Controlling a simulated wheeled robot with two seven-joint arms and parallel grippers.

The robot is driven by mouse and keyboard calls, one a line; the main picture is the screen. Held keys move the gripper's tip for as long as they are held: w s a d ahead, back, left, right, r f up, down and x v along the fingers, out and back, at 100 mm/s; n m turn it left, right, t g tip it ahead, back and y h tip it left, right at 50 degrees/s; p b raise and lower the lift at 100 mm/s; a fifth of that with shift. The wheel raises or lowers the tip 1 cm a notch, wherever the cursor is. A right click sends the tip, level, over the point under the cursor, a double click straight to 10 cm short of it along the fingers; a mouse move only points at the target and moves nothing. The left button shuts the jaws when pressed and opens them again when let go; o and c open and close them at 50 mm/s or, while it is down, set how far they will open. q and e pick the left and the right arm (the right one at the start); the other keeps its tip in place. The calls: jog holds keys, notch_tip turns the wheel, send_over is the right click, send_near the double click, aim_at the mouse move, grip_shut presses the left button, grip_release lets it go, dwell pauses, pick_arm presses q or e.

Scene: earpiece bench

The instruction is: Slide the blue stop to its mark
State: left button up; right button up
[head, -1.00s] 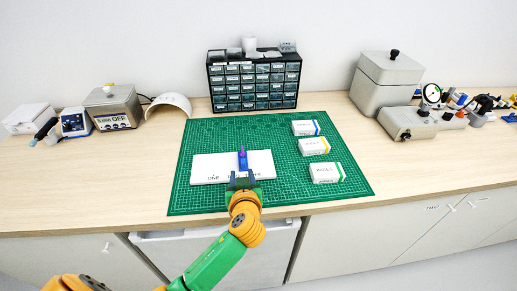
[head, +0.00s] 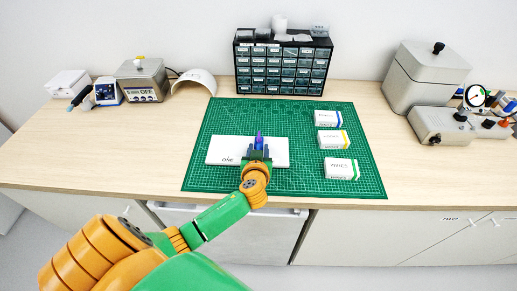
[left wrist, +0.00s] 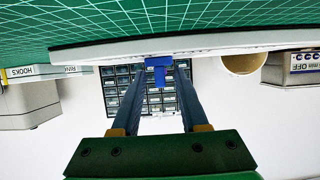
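The blue stop (head: 258,138) stands on a white board (head: 224,148), right of the board's middle in the head view. In the left wrist view, which looks inverted, the blue stop (left wrist: 158,64) is T-shaped and hangs below the board (left wrist: 225,42). My left gripper (head: 257,157) is at the board's front edge. Its two fingers (left wrist: 160,72) point towards the stop, one on each side, with gaps beside the stem. Whether a fingertip touches the stop's crossbar I cannot tell. Small dark print shows on the board's front left; I cannot make out a mark. My right gripper is out of view.
The board lies on a green cutting mat (head: 305,178). Several small white boxes, one with a yellow stripe (head: 333,139), stand on the mat's right. A drawer cabinet (head: 284,68) stands behind. Grey machines (head: 428,75) are at the right. The mat between board and boxes is clear.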

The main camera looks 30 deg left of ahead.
pick_arm(q)
jog(key=shift+s, duration=0.1)
grip_shut()
dwell(1.1)
